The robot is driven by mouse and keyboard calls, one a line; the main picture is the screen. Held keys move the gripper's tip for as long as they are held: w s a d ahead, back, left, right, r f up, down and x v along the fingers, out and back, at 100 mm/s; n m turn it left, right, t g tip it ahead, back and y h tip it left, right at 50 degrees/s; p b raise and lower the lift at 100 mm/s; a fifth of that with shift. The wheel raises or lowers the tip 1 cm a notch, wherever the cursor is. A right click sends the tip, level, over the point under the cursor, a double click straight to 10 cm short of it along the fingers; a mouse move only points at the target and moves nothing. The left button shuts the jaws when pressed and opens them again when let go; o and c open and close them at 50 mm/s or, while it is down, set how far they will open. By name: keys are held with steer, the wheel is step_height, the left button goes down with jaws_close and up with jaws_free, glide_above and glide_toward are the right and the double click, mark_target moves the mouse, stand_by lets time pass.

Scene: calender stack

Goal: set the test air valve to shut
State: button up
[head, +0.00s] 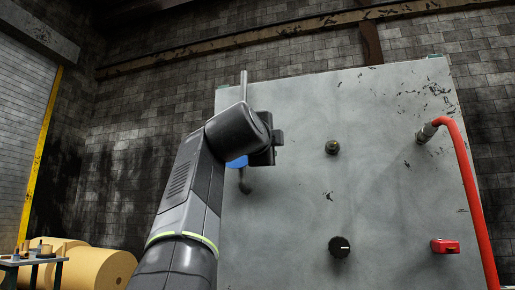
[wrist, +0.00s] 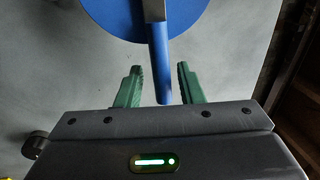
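A blue disc (wrist: 120,18) with a blue lever (wrist: 159,50) shows at the top of the wrist view, on the grey panel. The lever points down toward my gripper (wrist: 160,68). My gripper's green fingers are open, one on each side of the lever, with a visible gap on both sides. In the head view a bit of the blue valve (head: 238,162) shows on a vertical pipe, mostly hidden behind my arm. My gripper's fingers are hidden in that view. No label is readable.
Yellow rolls (head: 100,266) and a small table (head: 32,262) stand at lower left.

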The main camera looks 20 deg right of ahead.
steer(key=b+v, duration=0.2)
steer(key=v, duration=1.2)
steer(key=shift+b, duration=0.4)
steer(key=shift+w+r, duration=0.1)
steer(key=shift+w, duration=0.1)
steer(key=p+x, duration=0.3)
steer(key=x, duration=1)
steer(key=shift+w+d+r, duration=0.1)
steer(key=shift+w+d, duration=0.1)
steer(key=shift+d, duration=0.05)
steer(key=shift+s, duration=0.1)
